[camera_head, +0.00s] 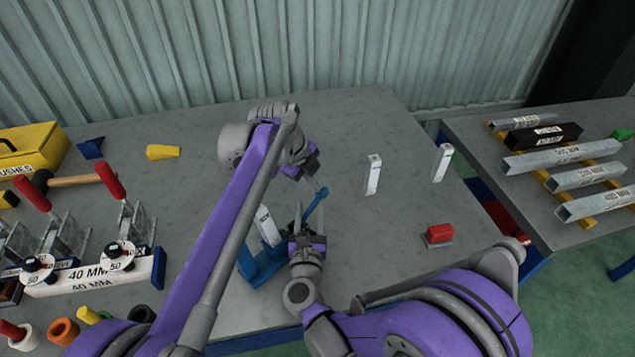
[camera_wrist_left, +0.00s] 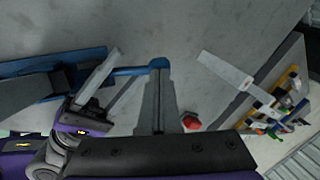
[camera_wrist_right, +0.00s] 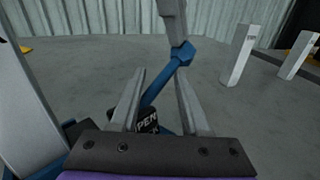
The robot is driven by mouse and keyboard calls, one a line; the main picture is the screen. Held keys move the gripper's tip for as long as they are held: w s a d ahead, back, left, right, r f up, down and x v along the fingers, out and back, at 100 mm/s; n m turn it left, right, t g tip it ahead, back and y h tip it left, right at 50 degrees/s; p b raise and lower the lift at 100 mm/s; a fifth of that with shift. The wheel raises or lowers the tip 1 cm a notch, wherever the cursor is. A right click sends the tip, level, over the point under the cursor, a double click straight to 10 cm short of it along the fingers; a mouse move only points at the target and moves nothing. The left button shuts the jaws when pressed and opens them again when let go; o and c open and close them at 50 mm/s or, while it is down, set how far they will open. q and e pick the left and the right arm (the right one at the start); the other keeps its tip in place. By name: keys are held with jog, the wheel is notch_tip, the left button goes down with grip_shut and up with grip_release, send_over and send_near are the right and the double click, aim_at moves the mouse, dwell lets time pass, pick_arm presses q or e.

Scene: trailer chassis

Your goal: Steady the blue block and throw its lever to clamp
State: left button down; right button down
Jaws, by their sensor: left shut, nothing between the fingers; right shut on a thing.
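The blue block (camera_head: 262,266) stands on the table near its front edge, with a pale upright bar (camera_head: 266,224) at it. Its blue lever (camera_head: 314,203) slants up to the right in the head view. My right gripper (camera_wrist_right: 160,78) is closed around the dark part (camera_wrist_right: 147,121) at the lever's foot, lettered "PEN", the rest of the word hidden. My left gripper (camera_wrist_left: 158,68) is shut and empty, its fingertips right at the lever's knobbed end (camera_wrist_right: 182,53); whether they touch I cannot tell. My arms hide some of the block in the head view.
Two pale upright posts (camera_head: 373,175) (camera_head: 442,162) and a red block (camera_head: 439,234) stand to the right. A second table (camera_head: 480,150) holds metal bars. The back middle is clear.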

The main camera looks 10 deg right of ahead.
jog(key=shift+a+r+n, duration=0.25)
jog(key=shift+a+n, duration=0.05)
pick_arm(q)
jog(key=s+a+r+t+h, duration=0.15)
jog(key=s+a+r, duration=0.25)
jog(key=a+r, duration=0.7)
pick_arm(e)
jog(key=shift+d, duration=0.1)
pick_arm(q)
jog(key=d+r+x, duration=0.1)
jog(key=d+x, duration=0.1)
jog(key=x, duration=1.1)
jog(key=shift+d+n, duration=0.2)
jog(key=shift+n, duration=0.2)
jog(key=shift+w, duration=0.15)
